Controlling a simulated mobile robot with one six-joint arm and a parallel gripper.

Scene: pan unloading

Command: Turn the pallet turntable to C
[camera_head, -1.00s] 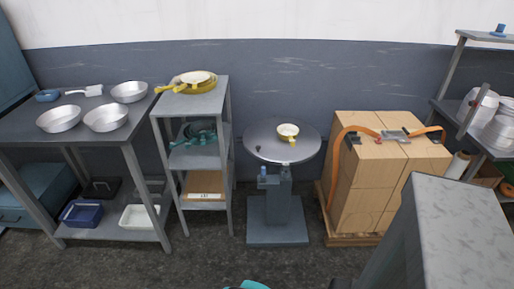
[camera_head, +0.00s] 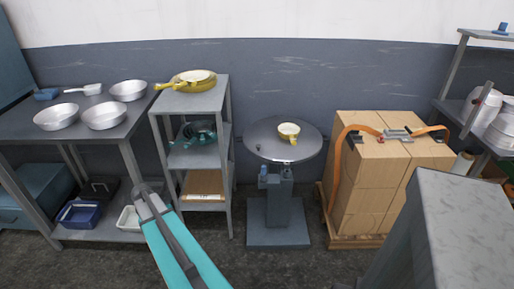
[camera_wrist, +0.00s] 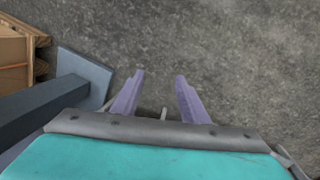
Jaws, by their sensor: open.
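The turntable (camera_head: 262,133) is a round grey disc on a post with a square foot, standing against the wall in the middle of the head view. A small cream and yellow pan (camera_head: 289,130) sits on it. A small dark knob (camera_head: 259,147) shows near its left edge. I cannot read any letter on it. In the wrist view, its foot (camera_wrist: 88,72) and post (camera_wrist: 45,102) show at the left. My gripper (camera_wrist: 159,82) is open and empty, its two fingers over bare floor, apart from the turntable. I cannot make out my fingers in the head view.
A shelf rack (camera_head: 191,101) with yellow pans stands left of the turntable. A pallet (camera_head: 352,242) with strapped boxes (camera_head: 376,180) stands right. A bench (camera_head: 75,133) with metal pans is far left. A grey block (camera_head: 470,215) fills the front right. Floor before the turntable is clear.

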